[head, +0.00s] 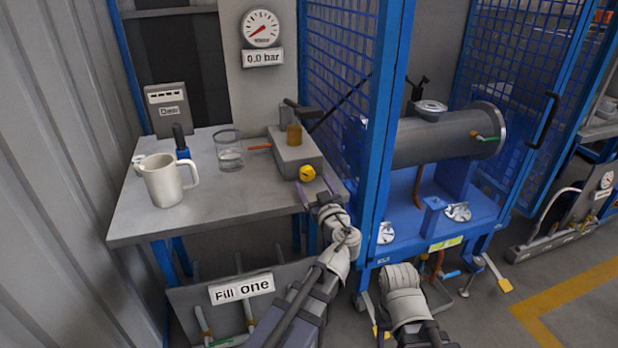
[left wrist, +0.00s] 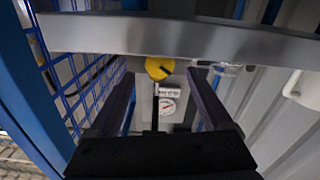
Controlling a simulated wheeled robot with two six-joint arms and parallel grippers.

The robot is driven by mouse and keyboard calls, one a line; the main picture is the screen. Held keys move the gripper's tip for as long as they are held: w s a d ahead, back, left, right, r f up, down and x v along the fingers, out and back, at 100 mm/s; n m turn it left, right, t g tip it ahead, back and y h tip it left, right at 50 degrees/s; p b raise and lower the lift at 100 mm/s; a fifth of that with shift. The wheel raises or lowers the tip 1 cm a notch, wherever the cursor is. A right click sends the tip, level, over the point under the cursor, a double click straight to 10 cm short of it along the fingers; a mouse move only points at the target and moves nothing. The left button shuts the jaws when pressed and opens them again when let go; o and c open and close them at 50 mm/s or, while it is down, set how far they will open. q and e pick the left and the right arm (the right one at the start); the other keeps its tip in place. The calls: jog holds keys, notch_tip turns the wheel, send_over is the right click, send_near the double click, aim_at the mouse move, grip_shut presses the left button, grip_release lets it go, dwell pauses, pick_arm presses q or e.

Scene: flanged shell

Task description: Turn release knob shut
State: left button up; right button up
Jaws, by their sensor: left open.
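The yellow release knob (head: 307,173) sits on the front of a grey block-shaped pump unit (head: 296,152) on the bench. In the left wrist view the knob (left wrist: 158,68) shows ahead, between the lines of the two fingers. My left gripper (head: 317,190) is open and empty, at the bench's front right edge, with its fingers pointing at the knob and apart from it. In the left wrist view its dark fingers (left wrist: 162,85) are spread wide. My right arm shows low in the head view, but its gripper cannot be seen.
The bench (head: 200,222) bears a white mug (head: 163,182), a glass (head: 229,150) and a grey box (head: 168,110). A gauge (head: 260,28) above reads 0.0 bar. A blue post (head: 385,130) and mesh stand close right of the knob, before a grey cylinder (head: 440,138).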

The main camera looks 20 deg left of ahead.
aim_at(308, 175)
pick_arm(q)
jog(key=shift+x, duration=2.2)
grip_shut()
